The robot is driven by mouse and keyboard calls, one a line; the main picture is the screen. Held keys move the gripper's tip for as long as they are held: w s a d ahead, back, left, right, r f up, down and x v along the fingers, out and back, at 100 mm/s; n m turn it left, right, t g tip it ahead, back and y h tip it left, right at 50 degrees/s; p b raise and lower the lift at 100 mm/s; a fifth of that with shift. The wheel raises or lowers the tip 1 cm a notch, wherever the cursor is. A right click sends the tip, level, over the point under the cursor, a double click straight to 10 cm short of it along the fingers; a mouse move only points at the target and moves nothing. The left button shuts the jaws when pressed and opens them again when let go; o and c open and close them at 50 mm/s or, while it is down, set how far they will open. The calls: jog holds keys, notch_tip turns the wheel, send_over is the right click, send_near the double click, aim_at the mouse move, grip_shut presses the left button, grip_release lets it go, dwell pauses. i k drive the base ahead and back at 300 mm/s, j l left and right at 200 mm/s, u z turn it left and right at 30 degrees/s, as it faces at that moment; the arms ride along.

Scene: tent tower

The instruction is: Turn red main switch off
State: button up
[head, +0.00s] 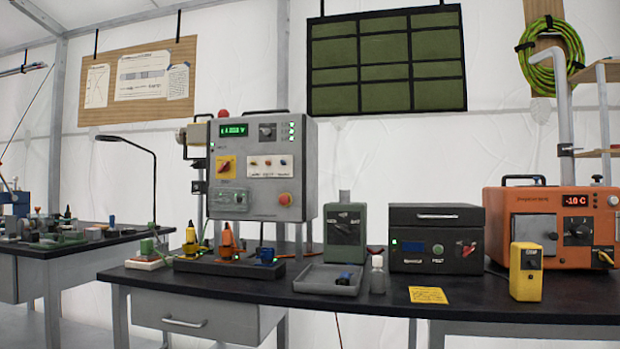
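A grey control cabinet (264,170) stands above the back of the middle bench. On its left face is a red rotary switch on a yellow plate (225,167), whose exact handle angle is too small to tell. A lit green display (233,130) and several green lamps (292,131) show on the cabinet. A round red button (285,199) sits at its lower right, and a red dome (224,113) is on top. My gripper is not in view.
The black bench (390,300) carries a rack with coloured plugs (227,266), a grey tray (318,281), a white bottle (377,276), a dark box (437,237), a yellow meter (525,271) and an orange unit (555,220). A desk lamp (140,145) stands left.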

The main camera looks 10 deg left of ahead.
aim_at(225, 167)
jog(key=j+u, duration=0.15)
jog(key=u, duration=0.2)
jog(key=i+j+u, duration=0.1)
jog(key=u, duration=0.25)
jog(key=i+j+u, duration=0.1)
jog(key=u, duration=0.3)
